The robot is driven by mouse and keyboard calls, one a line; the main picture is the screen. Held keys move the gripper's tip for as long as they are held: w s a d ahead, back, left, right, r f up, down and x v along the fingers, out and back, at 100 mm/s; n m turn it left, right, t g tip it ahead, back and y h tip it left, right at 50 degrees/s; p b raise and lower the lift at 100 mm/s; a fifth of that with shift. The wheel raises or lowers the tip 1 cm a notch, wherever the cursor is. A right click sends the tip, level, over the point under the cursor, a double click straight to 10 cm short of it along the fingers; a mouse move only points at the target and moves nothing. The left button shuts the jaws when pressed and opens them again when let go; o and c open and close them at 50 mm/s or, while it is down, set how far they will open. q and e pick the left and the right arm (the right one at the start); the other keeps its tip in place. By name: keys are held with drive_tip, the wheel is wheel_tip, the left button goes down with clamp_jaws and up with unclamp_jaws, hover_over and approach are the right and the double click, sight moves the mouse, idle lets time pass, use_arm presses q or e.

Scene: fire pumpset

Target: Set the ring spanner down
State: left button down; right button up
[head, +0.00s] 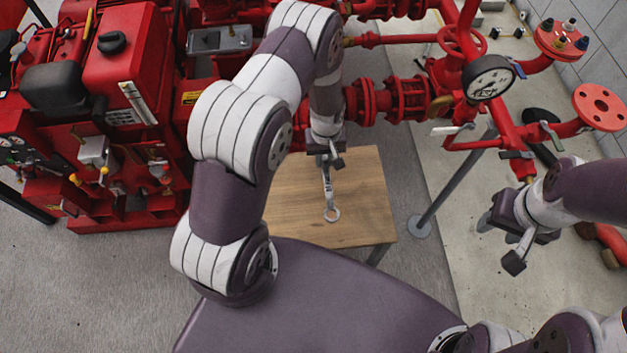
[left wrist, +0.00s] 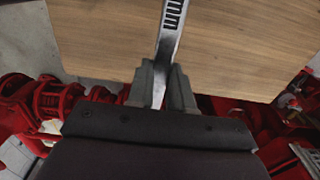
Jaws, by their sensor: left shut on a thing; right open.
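The ring spanner (head: 329,195) is a silver metal tool with a ring at its near end, seen over the wooden table (head: 362,210) in the head view. My left gripper (head: 329,160) is shut on its far end. In the left wrist view the spanner's shank (left wrist: 170,38) runs up from between the two grey fingers (left wrist: 161,88), with dark markings on it; its ring end is out of that view. I cannot tell whether the spanner touches the table top (left wrist: 240,50). My right gripper (head: 500,238) is open and empty, right of the table.
The red pump engine (head: 125,75) stands at the left. Red pipes and valves (head: 400,98) run behind the table. A pressure gauge (head: 489,78) and a red flange (head: 600,106) are at the right. The table top around the spanner is bare.

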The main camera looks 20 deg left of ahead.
sight(315, 184)
use_arm(q)
drive_tip(key=s+f, duration=0.1)
drive_tip(key=s+a+f, duration=0.1)
drive_tip(key=s, duration=0.1)
drive_tip(key=shift+a, duration=0.15)
drive_tip(key=f, duration=0.3)
drive_tip(key=shift+s+f, duration=0.25)
drive_tip(key=shift+f, duration=0.45)
drive_tip(key=c, duration=1)
unclamp_jaws()
drive_tip(key=shift+f, duration=0.1)
